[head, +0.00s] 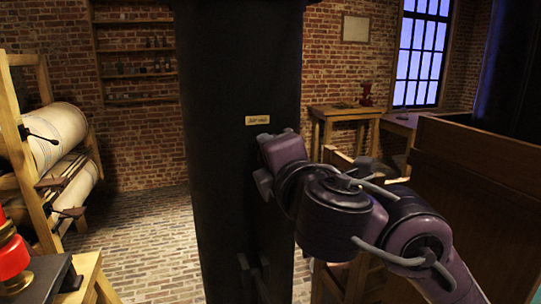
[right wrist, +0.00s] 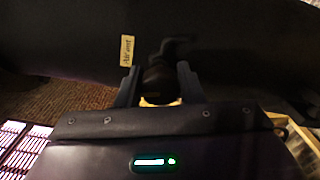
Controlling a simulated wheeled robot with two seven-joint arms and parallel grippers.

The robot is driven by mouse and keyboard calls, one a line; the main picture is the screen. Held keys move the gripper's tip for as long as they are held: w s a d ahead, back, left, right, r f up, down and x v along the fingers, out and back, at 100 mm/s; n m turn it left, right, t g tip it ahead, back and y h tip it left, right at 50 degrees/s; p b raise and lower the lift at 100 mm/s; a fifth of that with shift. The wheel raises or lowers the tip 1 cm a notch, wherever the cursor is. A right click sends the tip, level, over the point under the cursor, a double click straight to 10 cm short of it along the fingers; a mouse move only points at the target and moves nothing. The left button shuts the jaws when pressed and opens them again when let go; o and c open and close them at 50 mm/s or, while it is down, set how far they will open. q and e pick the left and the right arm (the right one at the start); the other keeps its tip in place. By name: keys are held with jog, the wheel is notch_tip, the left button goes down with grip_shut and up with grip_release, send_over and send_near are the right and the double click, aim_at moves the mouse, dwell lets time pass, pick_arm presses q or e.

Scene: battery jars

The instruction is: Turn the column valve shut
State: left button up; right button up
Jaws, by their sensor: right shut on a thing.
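The dark column (head: 238,100) stands upright in the middle of the head view, with a small brass-coloured label plate (head: 257,120) on its face. My right gripper (head: 262,165) is against the column just below the plate and hides the valve there. In the right wrist view the two fingers of my right gripper (right wrist: 158,84) are shut on the dark valve handle (right wrist: 160,77), one on each side. The label also shows there (right wrist: 127,51), beside the left finger. The handle's exact angle is hard to tell in the dark. My left gripper is not in view.
A dark bracket-like fitting (head: 254,274) is low on the column. A wooden rack with cloth rolls (head: 57,130) stands at left, and a red object (head: 12,258) at the lower left. A wooden partition (head: 480,170) is at right. Brick floor (head: 150,225) is open left of the column.

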jog(key=shift+f+m, duration=0.1)
jog(key=shift+m, duration=1.5)
jog(key=o, duration=0.9)
jog(key=shift+o, duration=0.2)
jog(key=p+v, duration=0.1)
jog(key=v, duration=0.7)
jog(key=shift+p, duration=0.4)
